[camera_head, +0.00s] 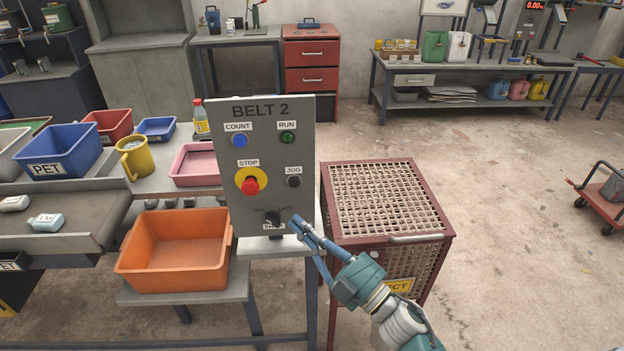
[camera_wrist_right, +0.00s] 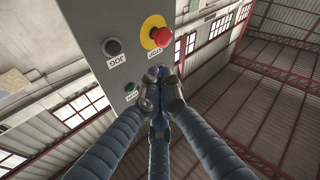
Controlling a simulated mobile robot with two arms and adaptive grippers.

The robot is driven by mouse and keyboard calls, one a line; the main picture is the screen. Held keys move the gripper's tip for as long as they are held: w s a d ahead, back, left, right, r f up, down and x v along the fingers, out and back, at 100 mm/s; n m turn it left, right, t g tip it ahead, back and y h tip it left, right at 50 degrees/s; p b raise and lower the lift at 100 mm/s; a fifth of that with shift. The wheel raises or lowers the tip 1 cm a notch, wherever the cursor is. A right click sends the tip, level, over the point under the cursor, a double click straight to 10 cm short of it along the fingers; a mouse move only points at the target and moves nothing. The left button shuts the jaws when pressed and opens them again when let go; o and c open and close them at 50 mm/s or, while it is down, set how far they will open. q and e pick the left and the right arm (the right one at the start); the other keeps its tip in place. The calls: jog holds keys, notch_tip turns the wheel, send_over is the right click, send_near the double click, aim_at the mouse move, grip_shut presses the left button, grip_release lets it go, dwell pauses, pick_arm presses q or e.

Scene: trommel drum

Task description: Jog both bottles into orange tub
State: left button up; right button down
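A white bottle (camera_head: 14,203) and a pale blue bottle (camera_head: 46,222) lie on the dark belt (camera_head: 85,214) at the left. The orange tub (camera_head: 150,280) stands empty on a low stand past the belt's end. The grey BELT 2 panel (camera_head: 270,150) carries a black JOG button (camera_head: 293,182), a red STOP button (camera_head: 250,186) and a dark lower knob (camera_head: 272,217). My right gripper (camera_head: 293,222) is just right of that knob; contact cannot be told. In the right wrist view its fingertips (camera_wrist_right: 158,74) meet, with no object visible between them. My left gripper is out of view.
A red-framed mesh cage (camera_head: 385,200) stands right of the panel, beneath my right arm. Blue (camera_head: 60,152), pink (camera_head: 195,165) and red bins, plus a yellow jug (camera_head: 134,157), stand behind the belt. The floor farther right is open up to a red cart (camera_head: 604,195).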

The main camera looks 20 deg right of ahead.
aim_at(294, 182)
jog(key=shift+n+y, duration=0.3)
jog(key=shift+w+d+r+b, duration=0.25)
jog(key=shift+w+d, duration=0.1)
jog(key=shift+w, duration=1)
jog(key=shift+w+d+r+b, duration=0.1)
jog(key=shift+w+d+b, duration=0.25)
jog(key=shift+w, duration=1.05)
jog(key=shift+w+d+r+b, duration=0.2)
jog(key=shift+w+d, duration=0.2)
jog(key=shift+w, duration=0.95)
jog(key=shift+w+d, duration=0.1)
jog(key=shift+w, duration=0.35)
